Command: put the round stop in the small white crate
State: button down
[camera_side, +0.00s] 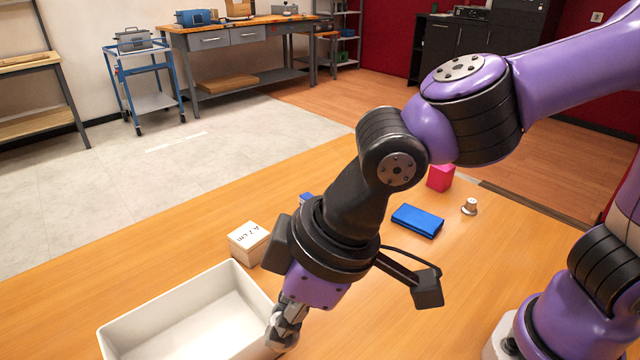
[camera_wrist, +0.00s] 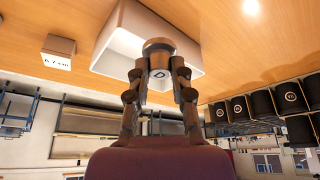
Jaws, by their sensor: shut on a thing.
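The small white crate (camera_side: 143,340) stands open at the front left of the table in the side view. It also shows behind the fingertips in the wrist view (camera_wrist: 110,50). My gripper (camera_side: 280,335) points down at the crate's right side, overlapping its wall in the picture. In the wrist view my gripper (camera_wrist: 160,75) is shut on the round stop (camera_wrist: 158,46), a short round piece with a brownish face. The stop appears against the crate's opening; its exact height over the crate cannot be told. In the side view the fingers mostly hide it.
A white box marked "A 7 cm" (camera_side: 248,245) stands just behind the crate. A blue flat block (camera_side: 417,221), a pink cube (camera_side: 440,177) and a small knob-like piece (camera_side: 470,207) lie to the right. A small blue thing (camera_side: 305,198) is partly hidden by my arm.

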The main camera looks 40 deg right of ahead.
jog(key=a, duration=0.9)
send_over(195, 352)
jog(key=s+d, duration=0.1)
jog(key=shift+n, duration=0.3)
jog(key=f, duration=0.7)
jog(key=shift+s+f, duration=0.15)
jog(key=shift+s, duration=0.05)
jog(key=shift+d+f, duration=0.1)
jog(key=shift+f, duration=1.95)
jog(key=shift+f, duration=0.1)
jog(key=c, duration=0.8)
grip_release()
jog(key=shift+o, duration=0.2)
